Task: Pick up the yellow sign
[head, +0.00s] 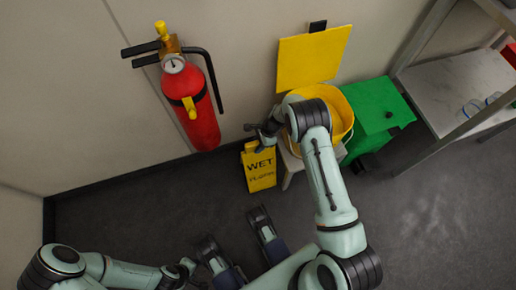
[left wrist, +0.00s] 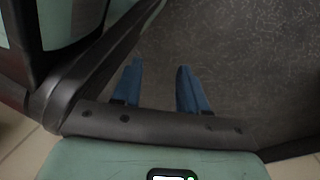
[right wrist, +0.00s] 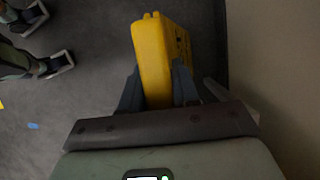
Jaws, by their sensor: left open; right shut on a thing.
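The yellow sign (head: 260,168), with black "WET" lettering, is upright near the wall in the head view. My right gripper (head: 265,133) is at its top edge. In the right wrist view, the sign (right wrist: 163,55) sits between the two blue fingers of my right gripper (right wrist: 157,80), which is shut on it. The sign's lower end is hard to make out there. My left gripper (left wrist: 160,75) is open and empty in the left wrist view, with bare dark floor beyond its fingers. The sign does not show in that view.
A red fire extinguisher (head: 192,105) hangs on the wall to the left. A shelf unit (head: 460,90) is far right. Floor in front is clear.

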